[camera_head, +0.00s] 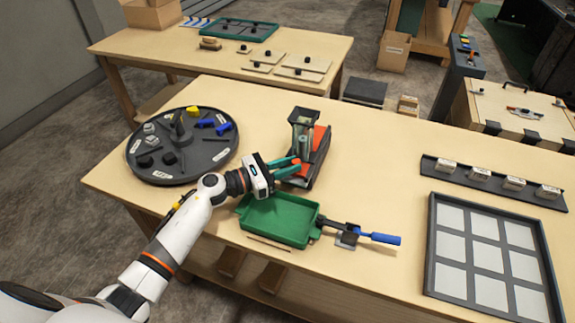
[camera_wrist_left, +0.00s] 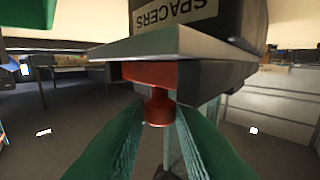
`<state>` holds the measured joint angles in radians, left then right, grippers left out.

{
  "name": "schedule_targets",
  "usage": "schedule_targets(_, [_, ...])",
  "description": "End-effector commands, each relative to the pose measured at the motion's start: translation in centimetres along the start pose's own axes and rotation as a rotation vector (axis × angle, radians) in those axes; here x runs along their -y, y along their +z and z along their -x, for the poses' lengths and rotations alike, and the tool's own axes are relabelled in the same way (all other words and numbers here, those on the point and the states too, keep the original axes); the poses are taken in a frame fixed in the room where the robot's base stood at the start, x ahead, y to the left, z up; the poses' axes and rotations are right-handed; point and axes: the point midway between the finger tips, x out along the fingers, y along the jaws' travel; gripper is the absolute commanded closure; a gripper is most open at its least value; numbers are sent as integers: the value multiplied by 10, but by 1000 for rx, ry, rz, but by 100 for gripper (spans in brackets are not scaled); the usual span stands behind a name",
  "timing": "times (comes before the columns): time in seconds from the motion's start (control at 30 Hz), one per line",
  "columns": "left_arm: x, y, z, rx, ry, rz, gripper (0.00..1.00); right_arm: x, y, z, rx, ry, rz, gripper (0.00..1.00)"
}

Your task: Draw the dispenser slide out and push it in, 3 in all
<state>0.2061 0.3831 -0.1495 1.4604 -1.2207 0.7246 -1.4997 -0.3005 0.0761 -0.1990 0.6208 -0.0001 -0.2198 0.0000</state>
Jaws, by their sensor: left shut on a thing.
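The dispenser (camera_head: 303,128) stands on the wooden table, a dark upright holder with clear sides on a low base with red-orange parts. A "SPACERS" label (camera_wrist_left: 176,13) shows on it in the left wrist view. There the red slide end (camera_wrist_left: 148,73) sits under a grey plate (camera_wrist_left: 170,44), with a red knob (camera_wrist_left: 159,108) on it. My left gripper (camera_head: 294,167) is at the dispenser's near left end. Its green fingers (camera_wrist_left: 158,122) are shut on the knob, one on each side. How far the slide is out is hard to tell. My right gripper is not in view.
A green tray (camera_head: 280,240) lies just in front of the gripper, with a blue-handled tool (camera_head: 378,238) at its right. A round dark turntable (camera_head: 205,160) with small parts stands at left. A dark nine-pocket frame (camera_head: 433,255) lies at right. Table between tool and frame is clear.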

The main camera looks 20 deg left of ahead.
Motion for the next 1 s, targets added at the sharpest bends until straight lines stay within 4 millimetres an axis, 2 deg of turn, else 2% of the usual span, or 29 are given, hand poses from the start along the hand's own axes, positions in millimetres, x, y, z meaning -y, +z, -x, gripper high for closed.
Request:
schedule_targets(0.2, [-7,2,8,2,0,1,100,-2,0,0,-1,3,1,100])
schedule_targets(0.5, [-59,4,60,5,2,2,100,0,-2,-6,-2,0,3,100])
schedule_targets(0.6, [-71,3,72,3,0,2,100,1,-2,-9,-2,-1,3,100])
schedule_targets(0.73, [-79,1,79,1,1,0,100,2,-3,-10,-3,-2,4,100])
schedule_targets(1.0, [-80,1,80,3,3,2,100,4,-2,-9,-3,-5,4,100])
